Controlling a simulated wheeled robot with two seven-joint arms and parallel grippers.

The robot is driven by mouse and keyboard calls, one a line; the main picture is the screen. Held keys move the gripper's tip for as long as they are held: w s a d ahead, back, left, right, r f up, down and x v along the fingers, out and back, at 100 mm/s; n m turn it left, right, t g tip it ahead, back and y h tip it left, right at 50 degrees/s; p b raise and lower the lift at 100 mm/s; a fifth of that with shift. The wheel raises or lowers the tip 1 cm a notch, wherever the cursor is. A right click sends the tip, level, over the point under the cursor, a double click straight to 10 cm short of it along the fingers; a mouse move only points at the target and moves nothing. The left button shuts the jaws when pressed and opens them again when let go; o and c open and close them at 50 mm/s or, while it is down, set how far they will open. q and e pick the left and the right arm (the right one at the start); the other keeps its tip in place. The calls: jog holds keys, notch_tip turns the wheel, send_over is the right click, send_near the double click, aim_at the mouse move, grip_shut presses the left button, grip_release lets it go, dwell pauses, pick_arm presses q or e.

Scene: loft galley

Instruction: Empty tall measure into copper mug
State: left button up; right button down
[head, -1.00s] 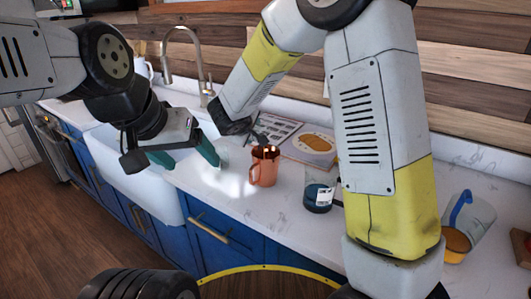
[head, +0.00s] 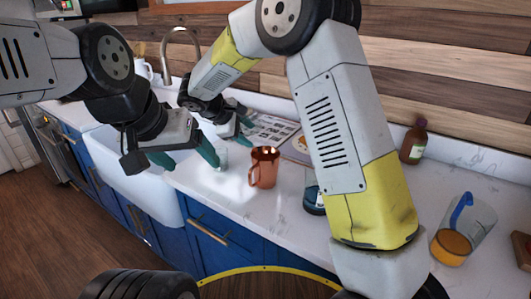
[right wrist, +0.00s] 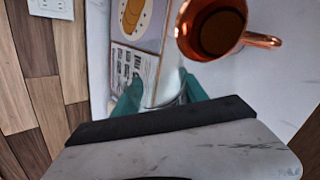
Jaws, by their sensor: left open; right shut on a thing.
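The copper mug (head: 263,172) stands upright on the white counter, handle toward the front left. It also shows in the right wrist view (right wrist: 211,32), with a dark inside whose contents I cannot make out. My right gripper (head: 238,134) is behind and left of the mug, apart from it, and shut on a clear thing (right wrist: 169,84) that seems to be the tall measure. The measure is hard to see against the bright counter; its tilt and contents cannot be told. My left gripper (head: 187,156) is open and empty over the sink's right edge.
A clear jug (head: 466,232) with a blue handle and orange contents stands at the right, near a brown bottle (head: 413,142). A dark blue jar (head: 313,197) is partly behind my right arm. Printed sheets (head: 270,130) lie behind the mug. The white sink (head: 125,165) is left.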

notch_tip(320, 180, up, 2)
jog(key=shift+s+d+r+n+g+h, duration=0.15)
jog(key=shift+n+g+h, duration=0.25)
jog(key=shift+h, duration=0.2)
jog(key=shift+f+n+g+h+b, duration=0.3)
jog(key=shift+f+h, duration=0.15)
jog(key=shift+h, duration=0.05)
jog(key=shift+w+a+f+n+g+h+b, duration=0.25)
jog(key=shift+f+n+g+h, duration=0.1)
jog(key=shift+h, duration=0.25)
jog(key=shift+w+a+f+n+g+h+b, duration=0.15)
jog(key=shift+w+f+n+g+h, duration=0.15)
jog(key=shift+h, duration=0.3)
jog(key=shift+w+a+f+n+g+h, duration=0.2)
jog(key=shift+w+a+n+g+h, duration=0.1)
jog(key=shift+n+h, duration=0.4)
jog(key=shift+w+a+r+n+h+b, duration=0.15)
jog(key=shift+w+n+h+b, duration=0.2)
jog(key=shift+h, duration=0.35)
jog(key=shift+s, duration=0.15)
